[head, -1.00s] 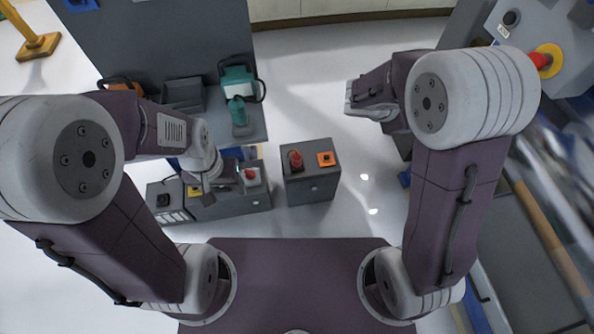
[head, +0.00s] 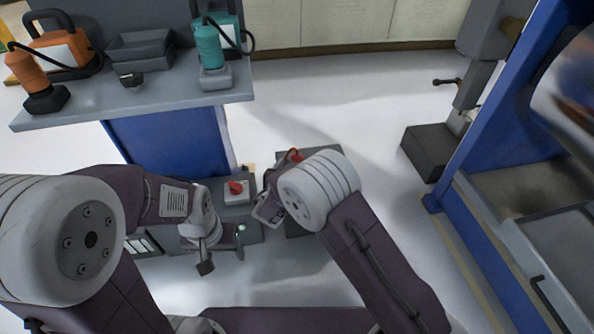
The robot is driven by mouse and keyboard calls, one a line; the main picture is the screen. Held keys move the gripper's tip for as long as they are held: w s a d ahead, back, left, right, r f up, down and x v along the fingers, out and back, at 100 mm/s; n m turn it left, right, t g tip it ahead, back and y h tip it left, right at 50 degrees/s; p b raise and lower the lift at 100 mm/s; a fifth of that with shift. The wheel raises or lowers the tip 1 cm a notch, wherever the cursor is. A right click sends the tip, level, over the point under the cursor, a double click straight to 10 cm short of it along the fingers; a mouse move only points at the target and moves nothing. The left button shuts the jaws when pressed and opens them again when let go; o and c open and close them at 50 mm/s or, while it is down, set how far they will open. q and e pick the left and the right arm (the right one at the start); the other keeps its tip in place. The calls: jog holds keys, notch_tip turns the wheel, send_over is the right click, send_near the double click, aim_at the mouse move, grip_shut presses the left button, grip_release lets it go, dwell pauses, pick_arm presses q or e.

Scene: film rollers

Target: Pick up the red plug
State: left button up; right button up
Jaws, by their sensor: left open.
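A red knob-like piece (head: 237,188) sits on a white block on the left grey box (head: 245,232). A second red piece (head: 295,155) shows at the back of the right grey box (head: 300,228), partly hidden by my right arm. I cannot tell for sure which is the red plug. My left gripper (head: 223,253) is open and empty over the front of the left box, nearer to me than the first red piece. My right gripper (head: 265,208) is at the gap between the boxes, right of that piece. Its jaws are too unclear to read.
A grey bench top (head: 150,100) with a blue side overhangs behind the left box. It bears an orange tool (head: 60,50), a grey tray (head: 140,48) and a teal tool (head: 210,55). A blue-framed machine (head: 500,110) stands at right. White floor (head: 370,120) is clear between.

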aim_at(299, 156)
jog(key=x, duration=0.1)
jog(key=b+x, duration=0.1)
jog(key=x, duration=0.1)
jog(key=shift+s+f+b, duration=0.1)
jog(key=shift+f+b, duration=0.15)
jog(key=shift+b, duration=0.05)
jog(key=shift+w+r, duration=0.1)
jog(key=shift+w, duration=0.15)
jog(key=b+x, duration=0.3)
jog(key=x, duration=0.1)
jog(key=shift+w+d+f+b, duration=0.1)
jog(key=shift+d+f+b, duration=0.1)
jog(key=shift+d+b, duration=0.15)
jog(key=shift+w, duration=0.35)
jog(key=shift+r, duration=0.15)
grip_shut()
jog(key=shift+r, duration=0.1)
